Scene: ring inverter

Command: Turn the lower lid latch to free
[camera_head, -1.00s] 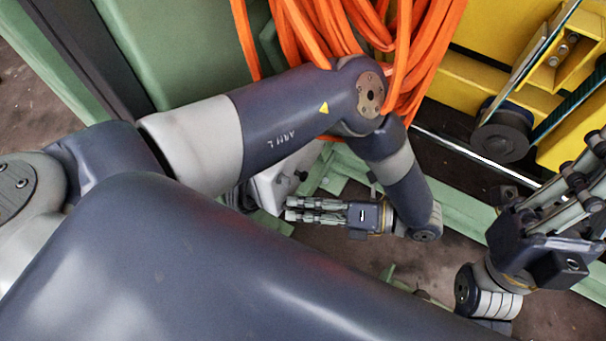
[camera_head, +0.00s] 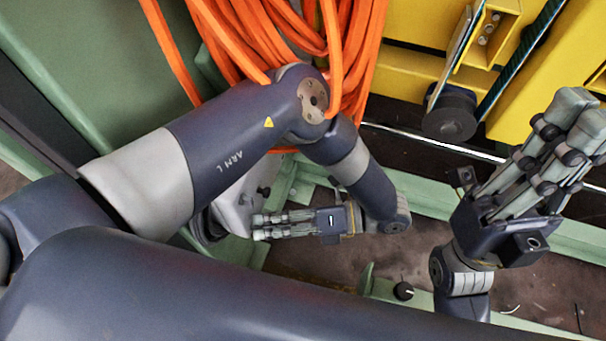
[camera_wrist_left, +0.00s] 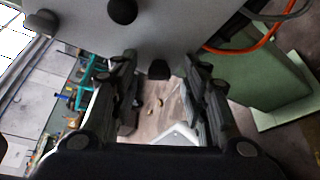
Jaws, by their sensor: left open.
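A grey box (camera_head: 233,203) shows partly behind my left arm in the head view, with small black knobs on its face. In the left wrist view its grey panel (camera_wrist_left: 185,35) fills the top and carries three black knobs. One knob (camera_wrist_left: 159,69) sits at the panel's near edge, between my left fingers; the others are at the top middle (camera_wrist_left: 122,11) and far left (camera_wrist_left: 40,22). I cannot tell surely which is the lower lid latch. My left gripper (camera_head: 258,227) is open, its fingertips close to the box; contact is unclear. My right gripper (camera_head: 582,115) is raised and away from the box.
Orange cable loops (camera_head: 300,40) hang above my left arm. Yellow machinery with a black roller (camera_head: 450,118) stands at the upper right. Green beams (camera_head: 435,202) frame the brown floor. A small black knob (camera_head: 403,291) sits on a green frame at the bottom.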

